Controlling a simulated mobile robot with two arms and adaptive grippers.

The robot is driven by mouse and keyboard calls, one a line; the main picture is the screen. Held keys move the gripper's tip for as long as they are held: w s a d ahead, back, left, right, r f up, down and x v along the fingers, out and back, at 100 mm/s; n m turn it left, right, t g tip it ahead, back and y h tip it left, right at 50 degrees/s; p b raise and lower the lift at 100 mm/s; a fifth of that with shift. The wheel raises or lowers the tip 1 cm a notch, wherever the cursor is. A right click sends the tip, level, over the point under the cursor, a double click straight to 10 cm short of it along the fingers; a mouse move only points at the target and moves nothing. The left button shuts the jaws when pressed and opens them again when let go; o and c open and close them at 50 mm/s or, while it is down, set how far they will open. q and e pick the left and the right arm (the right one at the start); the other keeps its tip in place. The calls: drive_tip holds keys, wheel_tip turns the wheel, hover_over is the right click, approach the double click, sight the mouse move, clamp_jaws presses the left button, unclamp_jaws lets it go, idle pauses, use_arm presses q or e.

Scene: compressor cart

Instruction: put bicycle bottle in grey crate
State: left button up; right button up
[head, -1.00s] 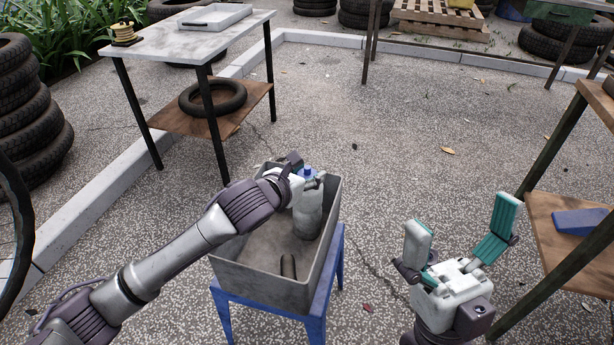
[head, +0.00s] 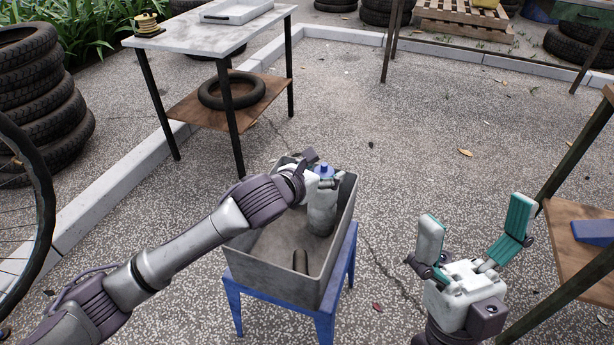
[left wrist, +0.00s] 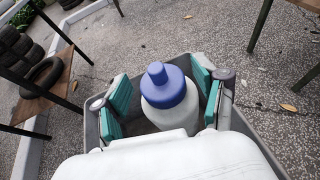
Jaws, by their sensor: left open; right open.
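The bicycle bottle (head: 321,212) is grey-white with a blue cap and stands upright inside the grey crate (head: 281,284), near its far right corner. The bottle also shows in the left wrist view (left wrist: 168,98). My left gripper (head: 325,176) is at the bottle's upper part. In the left wrist view its teal finger pads (left wrist: 163,98) stand open on both sides of the bottle, with gaps visible. My right gripper (head: 473,240) is open and empty, right of the crate.
The crate rests on a blue stand (head: 323,325). A small dark cylindrical thing (head: 300,262) is in the crate's near part. A table with a pale top (head: 215,35) stands at the back left, and a wooden shelf (head: 575,245) at the right. The middle ground is open.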

use_arm(q)
drive_tip(key=p+v, duration=0.4)
drive_tip(key=v, duration=0.7)
drive_tip(key=s+d+r+n+t+h, duration=0.35)
drive_tip(key=s+r+n, duration=0.3)
drive_tip(key=n, duration=0.95)
drive_tip(key=s+a+r+n+t+y, duration=0.1)
drive_tip(key=s+a+n+t+y, duration=0.1)
drive_tip(key=a+n, duration=0.4)
drive_tip(key=s+a+r+n+t+y, duration=0.1)
drive_tip(key=a+n, duration=0.5)
drive_tip(key=n, duration=1.1)
drive_tip(key=s+t+y, duration=0.1)
drive_tip(key=t+y, duration=0.1)
drive_tip(key=t, duration=0.1)
drive_tip(key=shift+n, duration=0.3)
use_arm(e)
drive_tip(key=w+a+f+g+h, duration=0.1)
drive_tip(key=w+f+g+h, duration=0.2)
drive_tip(key=w+f+g, duration=0.6)
drive_tip(key=shift+w+a+f+g, duration=0.2)
drive_tip(key=shift+w+f+g, duration=0.3)
drive_tip(key=shift+w, duration=0.5)
use_arm(q)
drive_tip(key=shift+s+y, duration=0.1)
drive_tip(key=shift+y, duration=0.15)
